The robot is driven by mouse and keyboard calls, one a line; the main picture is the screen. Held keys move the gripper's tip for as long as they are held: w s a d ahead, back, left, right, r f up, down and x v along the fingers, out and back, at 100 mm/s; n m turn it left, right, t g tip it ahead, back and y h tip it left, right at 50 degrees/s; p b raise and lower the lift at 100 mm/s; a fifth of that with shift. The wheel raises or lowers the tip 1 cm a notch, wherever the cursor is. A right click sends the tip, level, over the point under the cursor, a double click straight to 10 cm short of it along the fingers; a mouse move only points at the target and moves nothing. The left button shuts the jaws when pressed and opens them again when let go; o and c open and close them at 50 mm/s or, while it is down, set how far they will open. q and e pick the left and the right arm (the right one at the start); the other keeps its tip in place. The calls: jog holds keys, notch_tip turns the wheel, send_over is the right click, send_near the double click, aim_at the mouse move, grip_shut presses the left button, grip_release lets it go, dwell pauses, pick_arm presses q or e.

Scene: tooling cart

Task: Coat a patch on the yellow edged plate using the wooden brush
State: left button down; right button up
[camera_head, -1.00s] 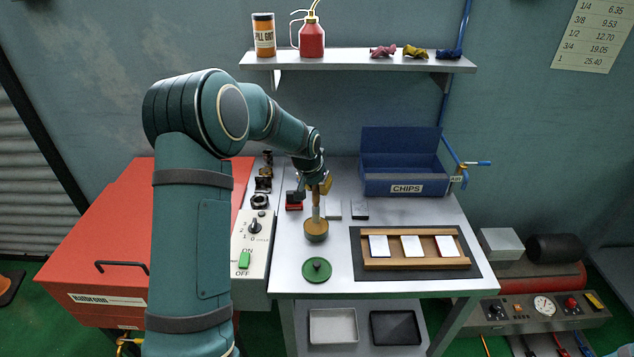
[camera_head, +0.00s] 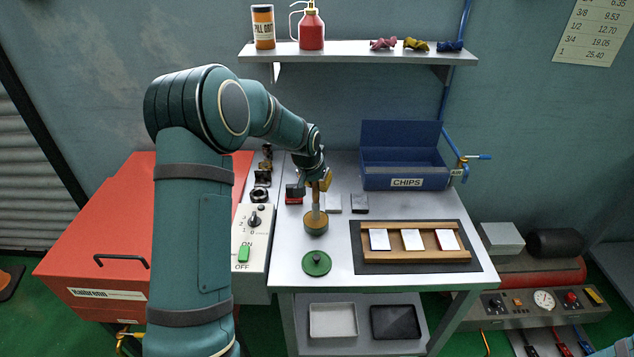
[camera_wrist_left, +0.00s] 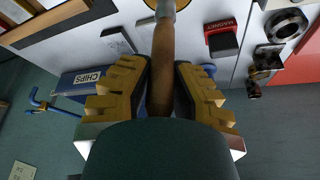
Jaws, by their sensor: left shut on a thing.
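My left gripper (camera_head: 321,184) is shut on the wooden handle of the brush (camera_wrist_left: 162,62), whose metal collar shows at the top of the left wrist view. In the head view the brush (camera_head: 315,205) stands roughly upright, its lower end at a pot (camera_head: 316,229) of dark ochre contents; the bristles are hidden. A green round lid (camera_head: 316,264) lies in front of the pot. Three white plates sit in a wooden rack to the right. The left one has a blue edge, the right one a red edge. My right gripper is not in view.
The rack (camera_head: 420,265) lies on a dark mat (camera_head: 365,267). A blue CHIPS bin (camera_head: 405,170) stands behind it. A red magnet block (camera_head: 294,195) and small dark-and-grey blocks are behind the pot. A switch panel (camera_head: 251,245) is at left. The table between pot and mat is clear.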

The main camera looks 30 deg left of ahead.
pick_arm(q)
jog(key=shift+f+b, duration=0.5)
jog(key=shift+f, duration=0.05)
dwell(1.5)
jog(key=shift+r+p, duration=2.1)
jog(key=shift+r, duration=1.45)
